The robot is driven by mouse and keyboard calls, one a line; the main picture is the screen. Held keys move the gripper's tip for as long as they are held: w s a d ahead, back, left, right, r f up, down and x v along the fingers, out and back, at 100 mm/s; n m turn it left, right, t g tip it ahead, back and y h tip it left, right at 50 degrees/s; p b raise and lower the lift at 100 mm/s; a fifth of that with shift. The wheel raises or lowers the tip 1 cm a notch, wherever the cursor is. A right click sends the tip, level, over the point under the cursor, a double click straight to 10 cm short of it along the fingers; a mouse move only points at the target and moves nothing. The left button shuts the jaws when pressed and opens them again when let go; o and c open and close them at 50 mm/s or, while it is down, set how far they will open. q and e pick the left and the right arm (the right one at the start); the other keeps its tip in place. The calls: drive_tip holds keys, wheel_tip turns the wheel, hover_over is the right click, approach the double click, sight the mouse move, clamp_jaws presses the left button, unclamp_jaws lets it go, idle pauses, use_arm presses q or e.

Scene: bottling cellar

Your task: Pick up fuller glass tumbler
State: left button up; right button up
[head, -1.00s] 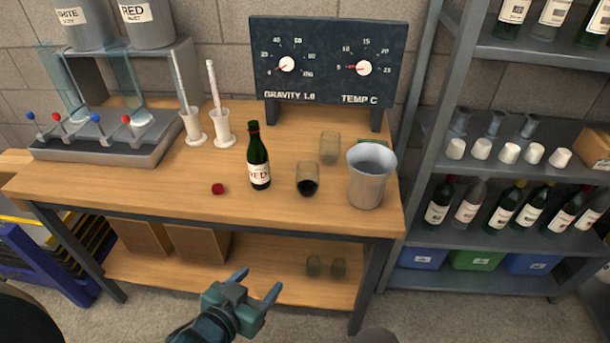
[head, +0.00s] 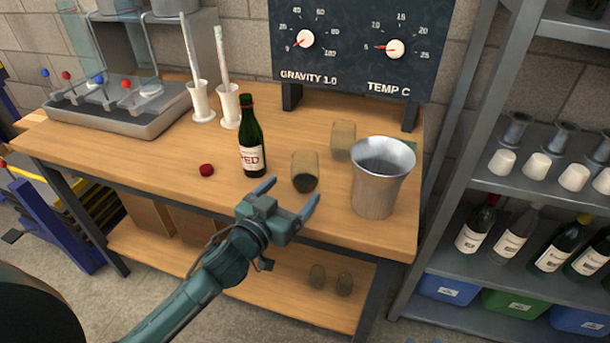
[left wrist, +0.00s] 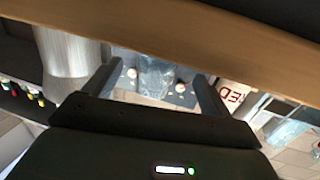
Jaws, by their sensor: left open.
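A tumbler with dark liquid in its bottom (head: 305,172) stands on the wooden bench, right of the wine bottle. A second tumbler (head: 342,141) stands behind it to the right and shows no dark liquid. My left gripper (head: 290,193) is open and empty, with its fingers pointing at the front tumbler from the bench's front edge. In the head view its fingertips appear just short of that tumbler. In the left wrist view a clear glass shape (left wrist: 156,76) shows between the open fingers; I cannot tell which glass it is. My right gripper is not in view.
A green wine bottle (head: 251,138) stands left of the front tumbler, and a metal bucket (head: 378,185) stands to its right. A red cap (head: 207,170) lies left of the bottle. A gauge board (head: 360,50) stands behind.

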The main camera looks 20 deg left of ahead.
sight(298, 184)
use_arm(q)
drive_tip(key=x, duration=0.6)
drive_tip(key=shift+w+d, duration=0.1)
drive_tip(key=shift+w, duration=0.15)
drive_tip(key=c, duration=1)
drive_tip(key=shift+c, duration=0.6)
drive_tip(key=shift+r, duration=0.15)
